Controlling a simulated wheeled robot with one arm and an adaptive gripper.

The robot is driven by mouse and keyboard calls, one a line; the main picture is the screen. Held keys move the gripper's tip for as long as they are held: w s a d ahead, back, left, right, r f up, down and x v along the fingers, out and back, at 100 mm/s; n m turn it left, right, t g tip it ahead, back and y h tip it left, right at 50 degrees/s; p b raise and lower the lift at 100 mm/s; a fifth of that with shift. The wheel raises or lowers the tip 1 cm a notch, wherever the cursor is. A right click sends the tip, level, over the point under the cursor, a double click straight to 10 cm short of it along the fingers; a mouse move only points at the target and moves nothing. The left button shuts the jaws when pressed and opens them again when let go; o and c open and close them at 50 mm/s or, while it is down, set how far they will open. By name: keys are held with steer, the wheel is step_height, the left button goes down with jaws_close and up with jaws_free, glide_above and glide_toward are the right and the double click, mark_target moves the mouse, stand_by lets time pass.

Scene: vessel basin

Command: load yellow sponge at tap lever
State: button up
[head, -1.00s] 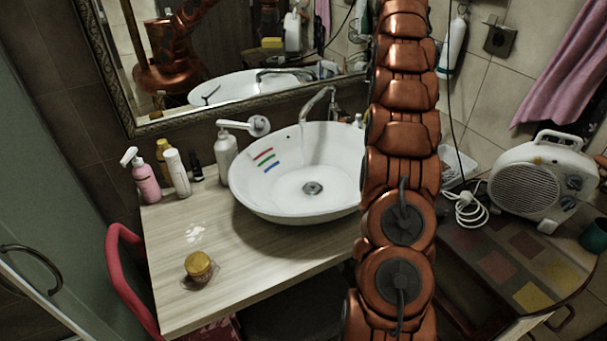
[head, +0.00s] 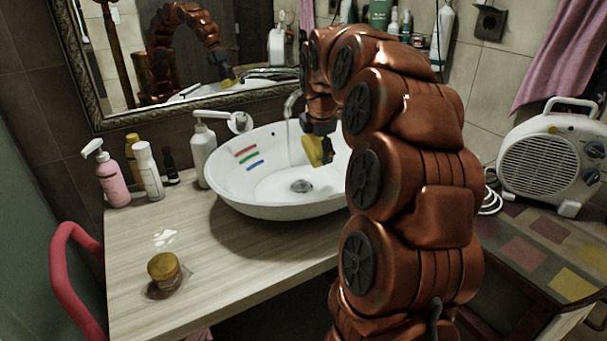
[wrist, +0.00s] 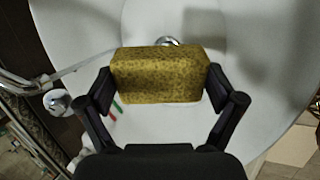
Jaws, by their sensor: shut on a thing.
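My gripper (head: 318,128) is shut on the yellow sponge (head: 317,150) and holds it over the white basin (head: 262,203). In the wrist view the sponge (wrist: 160,75) sits between the two black fingers, with the basin behind it. The tap (head: 291,106) rises at the back of the basin, partly hidden by my arm. A thin stream of water seems to fall from its spout. The tap's metal pipe also shows at the left in the wrist view (wrist: 75,70). I cannot make out the tap lever clearly in the head view.
Pink (head: 110,177) and white (head: 148,170) bottles and a pump dispenser (head: 203,150) stand left of the basin. A fan heater (head: 549,165) stands at the right. A mirror (head: 190,60) is behind.

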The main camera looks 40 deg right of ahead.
steer(key=a+f+n+t+b, duration=0.1)
steer(key=a+f+n+b, duration=0.1)
steer(key=a+f, duration=0.15)
steer(key=w+d+f+p, duration=0.1)
steer(key=w+d+p, duration=0.1)
steer(key=w, duration=0.4)
steer(key=w+d+p, duration=0.3)
steer(key=w, duration=0.4)
steer(key=shift+f+y, duration=0.3)
steer(key=shift+f, duration=0.05)
stand_by(0.4)
steer(key=shift+w, duration=0.1)
stand_by(0.5)
steer(key=shift+s+a+b, duration=0.5)
steer(key=shift+s+a, duration=0.05)
steer(key=shift+s, duration=0.65)
steer(key=shift+s+a+b, duration=0.45)
steer(key=shift+s+a, duration=0.1)
steer(key=shift+s, duration=0.7)
steer(key=shift+s+a+b, duration=0.5)
steer(key=shift+s+a, duration=0.05)
steer(key=shift+s, duration=0.65)
